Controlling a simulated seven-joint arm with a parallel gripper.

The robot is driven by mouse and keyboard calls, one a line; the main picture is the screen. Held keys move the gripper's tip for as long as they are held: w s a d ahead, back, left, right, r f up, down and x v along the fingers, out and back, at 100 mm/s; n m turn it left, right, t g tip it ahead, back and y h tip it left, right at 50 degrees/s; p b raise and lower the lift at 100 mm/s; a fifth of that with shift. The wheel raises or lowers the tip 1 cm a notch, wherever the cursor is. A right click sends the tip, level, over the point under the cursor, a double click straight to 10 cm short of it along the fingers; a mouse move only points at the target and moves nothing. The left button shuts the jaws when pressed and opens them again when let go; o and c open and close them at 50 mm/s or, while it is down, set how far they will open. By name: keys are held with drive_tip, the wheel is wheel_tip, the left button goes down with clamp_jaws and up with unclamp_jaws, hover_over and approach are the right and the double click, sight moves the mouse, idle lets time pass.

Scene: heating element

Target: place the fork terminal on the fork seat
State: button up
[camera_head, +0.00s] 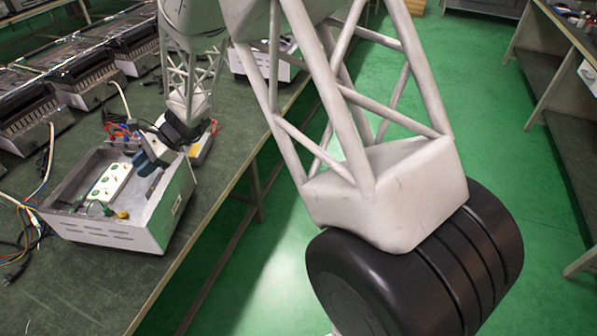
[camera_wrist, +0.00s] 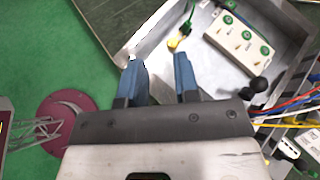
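A white block with several green round spots (camera_head: 111,182) sits inside the open metal box (camera_head: 103,234); it also shows in the wrist view (camera_wrist: 240,40). I cannot tell which part is the fork seat. A small yellow piece with a green wire (camera_wrist: 174,44) lies on the box floor, left of the block in the wrist view; it also shows near the front wall in the head view (camera_head: 122,214). It may be the fork terminal, but its shape is too small to tell. My gripper (camera_wrist: 158,66) has its blue fingers apart with nothing seen between them, over the box wall.
Red and blue wires (camera_wrist: 290,105) and a black knob (camera_wrist: 258,85) lie on the right in the wrist view. More metal units (camera_head: 30,105) stand at the back left of the dark green table (camera_head: 85,290). Black cables lie left of the box.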

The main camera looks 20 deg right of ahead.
drive_tip(key=s+d+r+n+h, duration=0.5)
drive_tip(key=s+d+r+n, duration=0.2)
drive_tip(key=s+d+r, duration=0.75)
drive_tip(key=s+d+r+n+t+h, duration=0.2)
drive_tip(key=s+d+n+h, duration=0.1)
drive_tip(key=s+d, duration=0.5)
drive_tip(key=s+d+r+n+t+h, duration=0.1)
drive_tip(key=s+d+n+t+h, duration=0.1)
drive_tip(key=s+d, duration=0.6)
drive_tip(key=s+n+h, duration=0.1)
drive_tip(key=s+h, duration=0.1)
drive_tip(key=s, duration=0.4)
drive_tip(key=shift+s+r+n, duration=0.3)
drive_tip(key=shift+s+r, duration=0.05)
drive_tip(key=shift+r, duration=0.05)
drive_tip(key=shift+d, duration=0.1)
